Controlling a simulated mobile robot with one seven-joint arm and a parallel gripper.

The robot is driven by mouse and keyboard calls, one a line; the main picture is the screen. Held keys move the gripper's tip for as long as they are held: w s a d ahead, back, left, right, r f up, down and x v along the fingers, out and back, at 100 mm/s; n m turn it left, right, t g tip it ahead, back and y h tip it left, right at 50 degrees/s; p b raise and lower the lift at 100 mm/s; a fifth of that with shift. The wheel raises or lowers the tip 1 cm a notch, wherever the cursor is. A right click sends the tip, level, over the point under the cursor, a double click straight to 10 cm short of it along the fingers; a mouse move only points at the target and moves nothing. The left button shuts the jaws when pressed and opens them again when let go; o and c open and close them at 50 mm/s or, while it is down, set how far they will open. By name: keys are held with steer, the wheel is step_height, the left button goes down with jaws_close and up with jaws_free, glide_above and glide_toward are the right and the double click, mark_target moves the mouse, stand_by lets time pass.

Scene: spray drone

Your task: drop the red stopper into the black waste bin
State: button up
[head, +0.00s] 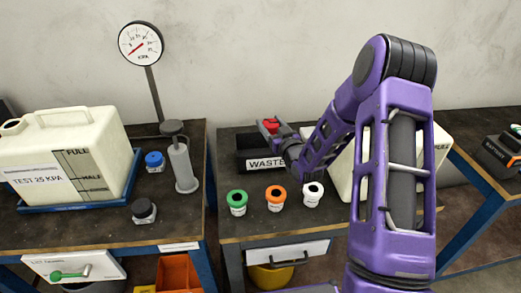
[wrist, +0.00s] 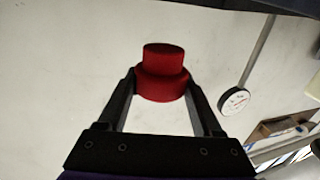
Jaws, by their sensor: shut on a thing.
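The red stopper (head: 271,124) is held in my gripper (head: 269,129), which is shut on it. In the wrist view the stopper (wrist: 162,74) sits between the two black fingers, its narrower end pointing out beyond them. The black waste bin (head: 243,161), with a white WASTE label on its front, stands on the middle table. In the head view my gripper and the stopper appear above the bin's opening. How high they are over it is hard to tell. My wrist hides the bin's right end.
Green (head: 237,202), orange (head: 276,198) and white (head: 313,194) capped jars stand in front of the bin. A white jug (head: 344,165) is partly hidden behind my arm. A hand pump (head: 181,165) and pressure gauge (head: 140,44) stand on the left table.

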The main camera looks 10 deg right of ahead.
steer(key=shift+w, duration=0.45)
steer(key=shift+w+f, duration=0.1)
steer(key=shift+f, duration=0.1)
step_height(320, 180, down, 6)
steer(key=shift+r+b, duration=0.25)
steer(key=shift+b, duration=0.8)
steer(key=o, duration=1.4)
steer(key=shift+r, duration=0.1)
step_height(320, 180, up, 10)
steer(key=shift+f+p, duration=0.1)
steer(key=shift+p, duration=0.55)
